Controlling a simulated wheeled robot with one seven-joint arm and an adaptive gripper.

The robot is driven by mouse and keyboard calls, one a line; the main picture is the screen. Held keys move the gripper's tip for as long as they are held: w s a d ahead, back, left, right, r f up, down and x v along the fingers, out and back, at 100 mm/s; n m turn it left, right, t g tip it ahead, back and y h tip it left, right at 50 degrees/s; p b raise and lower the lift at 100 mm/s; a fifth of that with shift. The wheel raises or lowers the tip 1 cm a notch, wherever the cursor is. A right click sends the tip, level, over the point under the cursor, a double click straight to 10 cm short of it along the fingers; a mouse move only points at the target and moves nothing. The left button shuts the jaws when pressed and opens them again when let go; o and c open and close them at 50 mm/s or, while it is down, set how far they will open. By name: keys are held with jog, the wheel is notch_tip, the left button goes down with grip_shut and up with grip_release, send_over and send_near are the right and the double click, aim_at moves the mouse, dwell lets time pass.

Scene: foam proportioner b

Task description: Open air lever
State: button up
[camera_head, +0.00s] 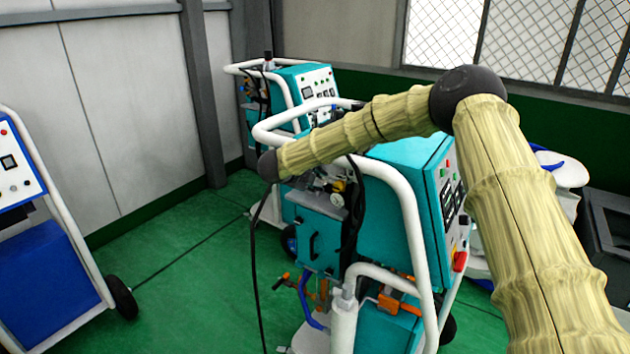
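The teal foam proportioner (320,235) with a white tube frame stands in front of me. Gauges and fittings (336,187) sit on its upper left side, with dark hoses hanging beside them. Orange handles show low on the machine, one at the left (281,282) and one at the right (398,304). I cannot tell which small part is the air lever. My bamboo-textured arm reaches across the machine from the right, and its black end joint is above and left of the gauges. I cannot make out my gripper or its fingers.
A second teal machine (305,82) stands behind, near the wall. A blue and white wheeled unit (45,285) stands at the left. A dark hose (254,270) hangs to the floor. Green floor (185,275) is free between the units. A dark box (608,230) is at the right.

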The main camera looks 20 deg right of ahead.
jog(key=v, duration=1.1)
jog(key=shift+a+r, duration=0.15)
jog(key=shift+a, duration=0.15)
jog(key=shift+s, duration=0.15)
jog(key=s+a+f+n+t+y+b, duration=0.1)
jog(key=s+f+n+b, duration=0.2)
jog(key=f, duration=0.9)
jog(key=s+f+n+t+y+b, duration=0.1)
jog(key=s+f+n, duration=0.4)
jog(key=f, duration=0.6)
jog(key=s+f+n+g+y+b, duration=0.15)
jog(key=s+f+n, duration=0.35)
jog(key=f, duration=0.5)
jog(key=s+f+n+t+y+b, duration=0.15)
jog(key=s+f+n, duration=0.25)
jog(key=s+f, duration=0.45)
jog(key=s+d+f+n+g+y+b, duration=0.1)
jog(key=s+d+f+n+g, duration=0.15)
jog(key=s+f, duration=0.6)
jog(key=s+d+f+n+g+y+b, duration=0.1)
jog(key=s+f+n+g+y+b, duration=0.25)
jog(key=s, duration=0.75)
jog(key=s+d+f+n+g, duration=0.1)
jog(key=s+f+n, duration=0.1)
jog(key=s, duration=0.7)
jog(key=s+d+f+n+g, duration=0.2)
jog(key=s, duration=0.7)
jog(key=shift+s+d+h, duration=0.2)
jog(key=shift+s+h, duration=0.15)
jog(key=shift+h, duration=0.1)
